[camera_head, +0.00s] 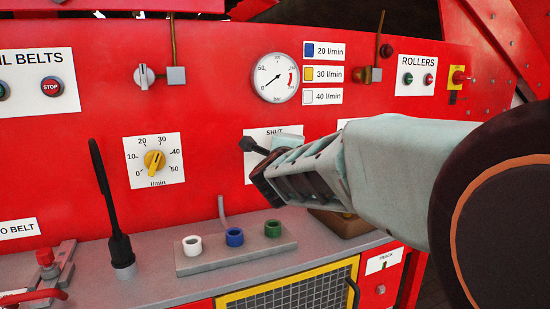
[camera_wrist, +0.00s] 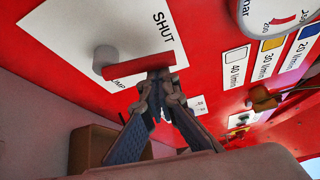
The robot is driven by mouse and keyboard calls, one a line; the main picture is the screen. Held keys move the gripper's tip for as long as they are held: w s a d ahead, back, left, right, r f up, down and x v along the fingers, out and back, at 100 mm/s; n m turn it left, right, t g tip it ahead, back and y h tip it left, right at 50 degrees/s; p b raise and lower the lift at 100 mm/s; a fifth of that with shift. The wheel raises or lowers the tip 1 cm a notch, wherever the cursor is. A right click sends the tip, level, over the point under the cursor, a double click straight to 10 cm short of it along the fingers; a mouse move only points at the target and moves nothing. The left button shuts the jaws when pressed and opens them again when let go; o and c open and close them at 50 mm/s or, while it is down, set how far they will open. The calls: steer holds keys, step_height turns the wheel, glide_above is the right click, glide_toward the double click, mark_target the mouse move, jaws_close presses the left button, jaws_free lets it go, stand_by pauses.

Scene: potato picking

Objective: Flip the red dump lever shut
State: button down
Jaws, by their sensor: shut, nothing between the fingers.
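The red dump lever (camera_wrist: 140,66) shows in the wrist view as a red bar on a grey pivot (camera_wrist: 105,58). It lies across a white plate (camera_wrist: 70,50) marked SHUT, with a second word partly covered. My gripper (camera_wrist: 160,82) is shut and empty, its fingertips close against the free end of the lever; I cannot tell if they touch. In the head view my gripper (camera_head: 265,175) is in front of the plate (camera_head: 262,133) and hides most of it. A dark knob (camera_head: 247,143) sticks out left of the gripper there; the red bar is not clear.
A yellow dial (camera_head: 154,160) is left of the plate, and a pressure gauge (camera_head: 276,78) is above. A black upright lever (camera_head: 112,205) stands on the grey ledge (camera_head: 150,285). A holder (camera_head: 238,255) with white, blue and green cups sits below my gripper.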

steer(key=shift+s+a+n+t+b, duration=0.2)
steer(key=shift+a+n+t+b, duration=0.35)
steer(key=shift+n+b, duration=0.35)
steer(key=shift+a+r, duration=0.1)
steer(key=shift+r, duration=0.05)
